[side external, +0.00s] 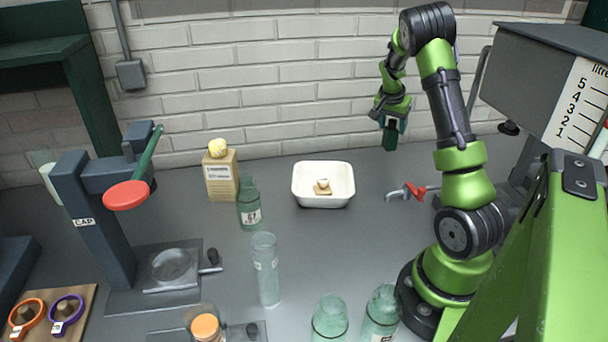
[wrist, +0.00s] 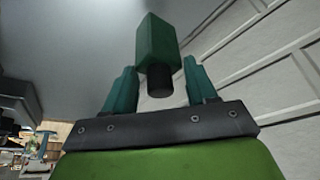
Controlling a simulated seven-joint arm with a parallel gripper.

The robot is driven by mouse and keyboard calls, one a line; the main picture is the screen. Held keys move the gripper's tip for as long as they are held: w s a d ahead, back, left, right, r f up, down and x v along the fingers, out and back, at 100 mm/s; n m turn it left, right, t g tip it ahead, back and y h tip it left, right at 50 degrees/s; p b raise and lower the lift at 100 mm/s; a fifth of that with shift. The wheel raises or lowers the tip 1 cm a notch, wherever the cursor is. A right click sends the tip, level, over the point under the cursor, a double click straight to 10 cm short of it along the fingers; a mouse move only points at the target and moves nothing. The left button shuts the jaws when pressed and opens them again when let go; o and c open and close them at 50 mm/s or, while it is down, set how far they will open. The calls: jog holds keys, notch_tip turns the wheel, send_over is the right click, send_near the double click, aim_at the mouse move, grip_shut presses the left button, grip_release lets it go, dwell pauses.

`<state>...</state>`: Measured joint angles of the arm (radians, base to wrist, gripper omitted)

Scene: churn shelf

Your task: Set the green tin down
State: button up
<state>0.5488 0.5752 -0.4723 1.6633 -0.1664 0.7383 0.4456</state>
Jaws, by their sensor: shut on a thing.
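The green tin (side external: 390,139) is a dark green block hanging below my gripper (side external: 393,122), in the air in front of the white brick wall. In the wrist view the green tin (wrist: 157,42) has a dark round neck or cap that sits between the teal fingers of my gripper (wrist: 160,85). My gripper is shut on the tin at that neck. In the side view the tin hangs roughly upright, above and right of the white tray, apart from the bench and the tray.
A white tray (side external: 323,203) holding a small pale item stands mid-bench. A red-handled tap (side external: 413,191) is to its right. A carton (side external: 221,176), a green bottle (side external: 250,203) and a clear cylinder (side external: 266,268) stand to its left. The grey bench behind the tap looks clear.

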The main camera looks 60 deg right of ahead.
aim_at(391, 130)
jog(key=shift+f, duration=1.85)
jog(key=shift+f, duration=0.15)
jog(key=o, duration=1.1)
